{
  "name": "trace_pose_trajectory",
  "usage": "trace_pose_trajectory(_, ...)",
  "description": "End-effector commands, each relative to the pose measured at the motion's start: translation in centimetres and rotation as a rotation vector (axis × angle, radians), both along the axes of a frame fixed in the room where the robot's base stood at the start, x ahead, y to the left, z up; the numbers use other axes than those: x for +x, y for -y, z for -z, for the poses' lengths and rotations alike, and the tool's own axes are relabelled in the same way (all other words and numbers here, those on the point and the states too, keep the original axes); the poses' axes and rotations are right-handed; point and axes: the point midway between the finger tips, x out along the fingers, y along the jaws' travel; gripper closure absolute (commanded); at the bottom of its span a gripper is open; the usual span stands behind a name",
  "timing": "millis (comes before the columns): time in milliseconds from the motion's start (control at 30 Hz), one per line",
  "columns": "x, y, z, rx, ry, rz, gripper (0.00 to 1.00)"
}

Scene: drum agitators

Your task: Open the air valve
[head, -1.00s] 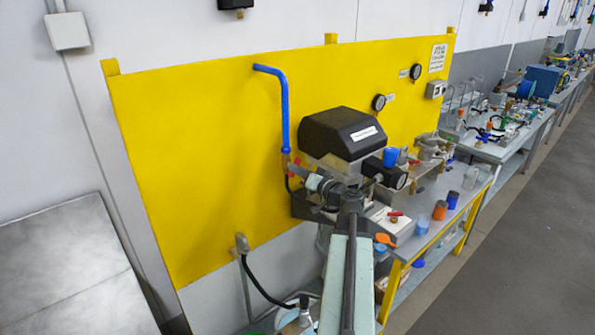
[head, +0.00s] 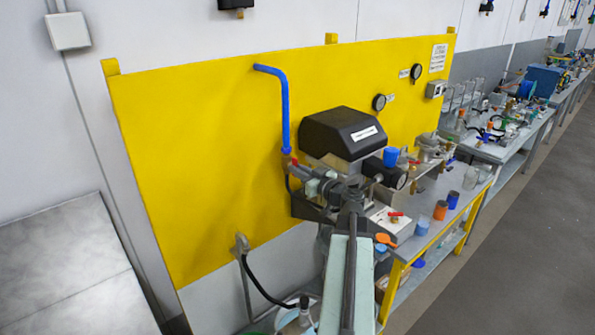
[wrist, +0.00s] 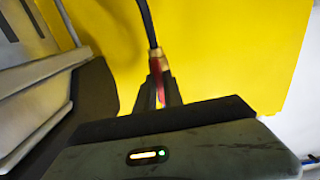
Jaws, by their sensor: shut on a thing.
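The air valve is a small fitting with a red lever (head: 293,161) at the lower end of the blue pipe (head: 284,110) on the yellow panel. In the wrist view the red lever (wrist: 162,88) sits between the two dark fingers of my gripper (wrist: 161,98), below a brass fitting (wrist: 155,56) on a black hose. My gripper (head: 294,168) is shut on the lever. In the head view my gripper and wrist partly hide the valve, so I cannot tell its exact lever angle.
A machine with a black cover (head: 343,133) stands just right of the valve, close to my arm. The grey bench (head: 455,208) beyond holds cups and parts. The yellow panel (head: 200,150) is bare to the left of the valve.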

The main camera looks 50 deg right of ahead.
Motion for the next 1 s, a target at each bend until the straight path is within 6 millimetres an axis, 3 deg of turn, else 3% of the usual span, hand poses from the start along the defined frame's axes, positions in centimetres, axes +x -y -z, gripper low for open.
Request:
trace_pose_trajectory(467,-0.03,0.17,-0.22,-0.011,0.004,0.004,1.0)
trace_pose_trajectory(500,-0.04,0.17,-0.22,-0.011,0.004,0.004,0.77)
trace_pose_trajectory(533,-0.04,0.17,-0.21,-0.011,0.004,0.004,0.69)
trace_pose_trajectory(567,-0.04,0.16,-0.19,-0.012,0.004,0.004,0.66)
trace_pose_trajectory(1000,-0.39,-0.19,-0.07,-0.013,0.001,0.0,0.66)
